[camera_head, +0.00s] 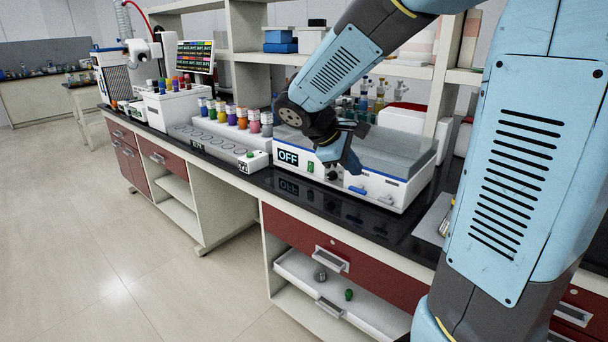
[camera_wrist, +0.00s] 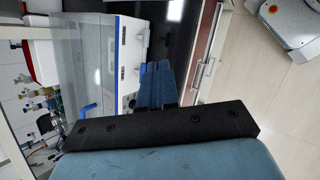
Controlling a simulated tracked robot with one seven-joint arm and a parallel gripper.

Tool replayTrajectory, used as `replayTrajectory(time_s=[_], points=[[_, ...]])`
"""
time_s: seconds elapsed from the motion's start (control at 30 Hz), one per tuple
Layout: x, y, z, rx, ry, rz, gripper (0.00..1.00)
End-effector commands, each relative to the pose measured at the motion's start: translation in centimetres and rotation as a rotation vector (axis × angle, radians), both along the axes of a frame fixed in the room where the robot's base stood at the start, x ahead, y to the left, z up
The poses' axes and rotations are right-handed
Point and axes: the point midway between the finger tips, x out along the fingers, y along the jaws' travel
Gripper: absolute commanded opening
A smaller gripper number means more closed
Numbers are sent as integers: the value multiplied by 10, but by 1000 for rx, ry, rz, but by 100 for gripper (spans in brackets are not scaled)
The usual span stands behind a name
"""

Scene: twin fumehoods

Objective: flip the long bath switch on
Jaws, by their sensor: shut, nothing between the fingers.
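The long bath (camera_head: 378,186) is a white box with a grey top, standing on the black bench. Its label (camera_head: 288,157) reads OFF. A small green-marked part (camera_head: 310,167) shows on its front just right of the label; I cannot tell whether it is the switch. My gripper (camera_head: 350,162) is shut and empty at the bath's front, partly covering the panel. Contact cannot be told. In the wrist view, my shut blue fingers (camera_wrist: 158,72) lie to the right of the bath's white front (camera_wrist: 130,55). The switch is not clear there.
A blue tap (camera_head: 358,190) projects from the bath's front. Shelves (camera_head: 400,70) rise behind. An open drawer (camera_head: 310,285) lies below the bench. The floor at left is clear.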

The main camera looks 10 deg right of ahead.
Motion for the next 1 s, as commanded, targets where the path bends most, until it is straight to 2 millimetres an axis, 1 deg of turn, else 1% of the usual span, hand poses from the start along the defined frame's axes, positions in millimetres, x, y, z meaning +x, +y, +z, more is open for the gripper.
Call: replayTrajectory(time_s=[0.03,0.17,0.33,0.47,0.6,0.7,0.8,0.9,1.0], points=[[14,4,-7,-51,38,44,0],[49,11,-19,-184,118,156,0],[94,28,-40,-361,219,304,0],[128,46,-59,-496,288,419,0],[164,72,-84,-642,352,544,0],[186,93,-104,-745,394,631,0],[205,113,-122,-836,426,707,0],[218,130,-138,-908,447,766,0],[227,142,-149,-957,460,807,0]])
